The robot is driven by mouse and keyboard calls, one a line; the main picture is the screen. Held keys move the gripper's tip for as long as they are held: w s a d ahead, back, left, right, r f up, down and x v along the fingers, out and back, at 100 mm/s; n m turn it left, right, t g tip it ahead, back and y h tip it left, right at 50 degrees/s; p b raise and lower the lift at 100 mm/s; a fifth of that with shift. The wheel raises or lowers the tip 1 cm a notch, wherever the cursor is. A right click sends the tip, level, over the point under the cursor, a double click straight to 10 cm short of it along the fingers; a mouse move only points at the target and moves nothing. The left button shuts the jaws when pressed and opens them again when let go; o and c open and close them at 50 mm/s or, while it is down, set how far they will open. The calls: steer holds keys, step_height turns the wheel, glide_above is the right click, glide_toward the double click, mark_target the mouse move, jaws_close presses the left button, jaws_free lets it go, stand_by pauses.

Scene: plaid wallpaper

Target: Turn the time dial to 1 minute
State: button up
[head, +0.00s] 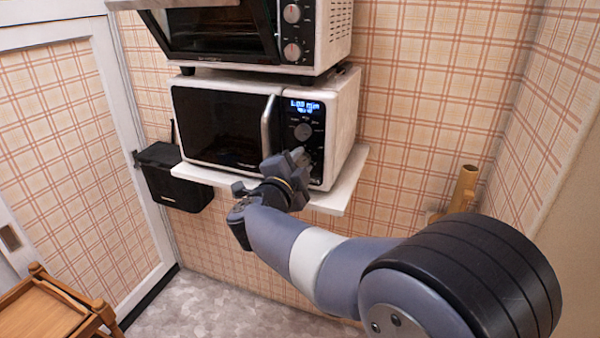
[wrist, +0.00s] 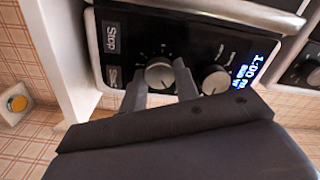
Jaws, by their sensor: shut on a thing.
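The white microwave (head: 225,122) stands on a shelf with its door shut. Its lit blue display (head: 304,106) reads about 1:00 min, and the wrist view also shows the display (wrist: 254,66) with 1:00. The control panel has an upper dial (head: 302,131), which in the wrist view is the dial nearer the display (wrist: 215,80). The lower dial (wrist: 160,73) sits between the fingers of my gripper (wrist: 159,82), which is shut on it. Which dial is labelled for time is too small to read.
A toaster oven (head: 225,35) with its door tilted open stands above the microwave. The white shelf edge (head: 340,190) lies just below my gripper. A black box (head: 170,175) hangs at the left. A wooden stand (head: 45,310) is at the lower left.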

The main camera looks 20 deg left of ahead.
steer(key=shift+m+b, duration=0.4)
steer(key=shift+m, duration=0.3)
steer(key=o, duration=1)
steer(key=shift+c, duration=0.2)
steer(key=shift+s, duration=0.1)
steer(key=s, duration=1)
steer(key=shift+s+a+b, duration=0.3)
steer(key=shift+a, duration=0.15)
steer(key=w, duration=0.7)
steer(key=w+d+p, duration=0.1)
steer(key=w, duration=0.3)
steer(key=shift+s+n, duration=0.1)
steer(key=shift+n, duration=0.2)
